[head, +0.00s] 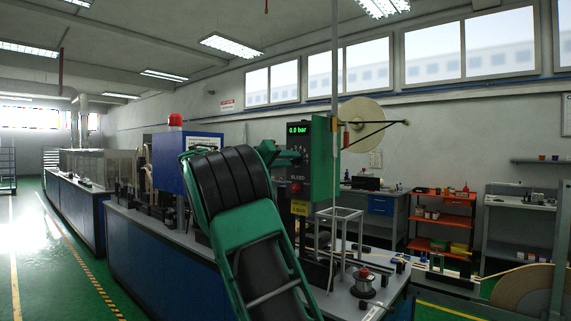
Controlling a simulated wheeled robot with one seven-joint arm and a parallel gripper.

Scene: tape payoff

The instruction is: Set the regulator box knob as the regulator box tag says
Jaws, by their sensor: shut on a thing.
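The regulator box (322,160) is a dark green upright box near the middle of the head view. Its lit display (299,129) reads 0.0 bar, and the word BLEED shows lower on its face. A red round part (296,188) sits below that word. A small yellow tag (300,208) hangs under it, its writing too small to read. My gripper (288,156) is at the box face, below the display, shut on the regulator box knob. The knob is hidden by the jaws, so its setting does not show.
My green and black arm hides part of the bench. A blue cabinet with a red beacon (175,120) stands left of the box. A large pale reel (361,124) is behind it. A small spool (364,283) stands on the bench at right. An orange shelf (443,222) is farther back.

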